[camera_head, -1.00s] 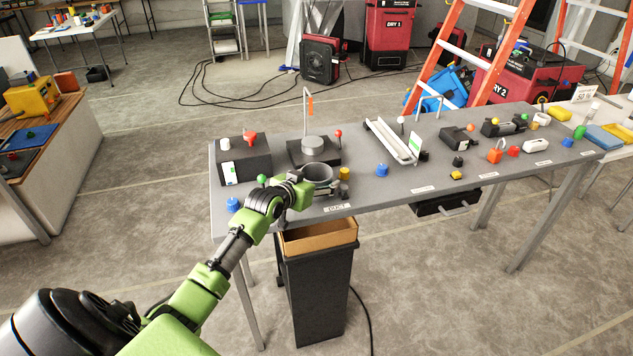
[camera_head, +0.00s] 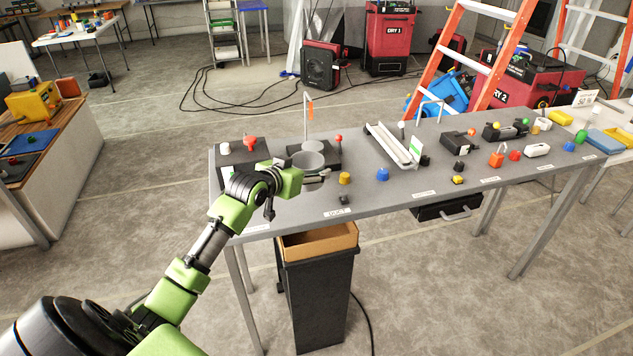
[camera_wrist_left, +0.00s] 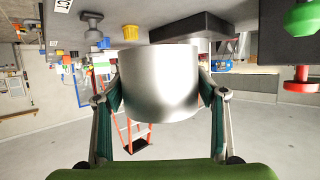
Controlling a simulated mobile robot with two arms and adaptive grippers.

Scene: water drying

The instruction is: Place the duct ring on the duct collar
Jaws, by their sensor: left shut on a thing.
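The duct ring, a short silvery metal cylinder (camera_wrist_left: 160,82), is held between the two fingers of my left gripper (camera_wrist_left: 160,105) in the wrist view, which shows the scene upside down. In the head view my left gripper (camera_head: 314,179) is above the left part of the table, with the ring (camera_head: 307,161) at its fingers. The duct collar (camera_head: 312,147), a grey round piece on a black base, is just behind the ring and partly hidden by it. I cannot tell the gap between ring and collar. My right gripper is not in view.
A black box with a red knob (camera_head: 250,142) stands left of the collar. A red ball on a post (camera_head: 338,139) rises at the base's right. A yellow cup (camera_head: 345,178) and a blue knob (camera_head: 382,174) are right of the gripper. A bin (camera_head: 318,290) stands below the table edge.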

